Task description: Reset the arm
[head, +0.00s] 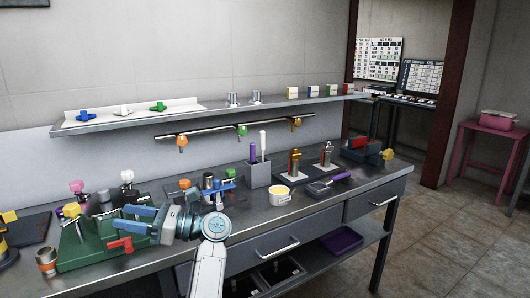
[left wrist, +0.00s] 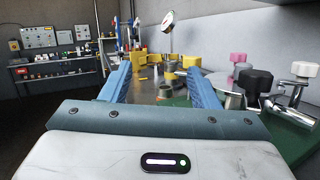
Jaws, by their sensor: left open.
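My left gripper (head: 128,219) is over the left part of the steel workbench, in front of and above the green manifold block (head: 80,256). Its arm comes up from the bottom of the head view and the gripper points left. The two blue fingers stand apart with nothing between them. In the left wrist view the left gripper (left wrist: 160,76) also shows open, with yellow and grey parts beyond its fingers. I cannot tell whether it touches the block. My right gripper is in neither view.
Around the gripper stand knobbed valves, including a pink knob (head: 76,186) and a red handle (head: 121,244). A grey pen holder (head: 259,174) and a yellow-white cup (head: 278,194) stand to the right. A shelf (head: 200,117) runs above the bench. The floor (head: 440,240) at right is clear.

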